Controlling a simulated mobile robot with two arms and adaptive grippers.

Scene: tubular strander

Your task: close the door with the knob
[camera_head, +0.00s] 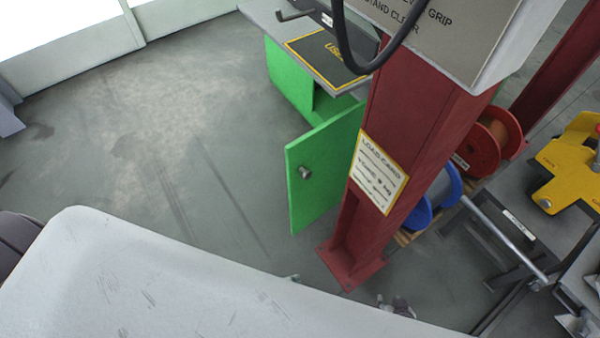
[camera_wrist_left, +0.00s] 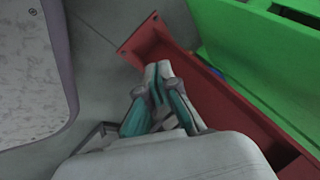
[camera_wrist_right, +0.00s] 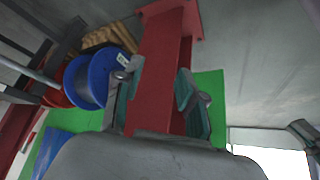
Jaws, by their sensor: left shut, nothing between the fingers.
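The green door (camera_head: 325,150) stands open from the green cabinet (camera_head: 288,82), whose dark inside shows. A round metal knob (camera_head: 305,172) sits on the door's face, with nothing touching it. My left gripper (camera_head: 291,278) barely shows past the pale arm cover in the head view. In the left wrist view its fingers (camera_wrist_left: 158,72) are together and empty, by the foot of the red column, with green panels at right. My right gripper (camera_head: 397,306) is low, right of the column foot. In the right wrist view its fingers (camera_wrist_right: 154,80) are apart, with the column visible between them.
The red column (camera_head: 400,130) with a load card stands just right of the door. Blue (camera_head: 437,195) and red (camera_head: 485,140) spools and a yellow machine part (camera_head: 575,165) are to its right. Clear floor (camera_head: 180,150) lies left of the door.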

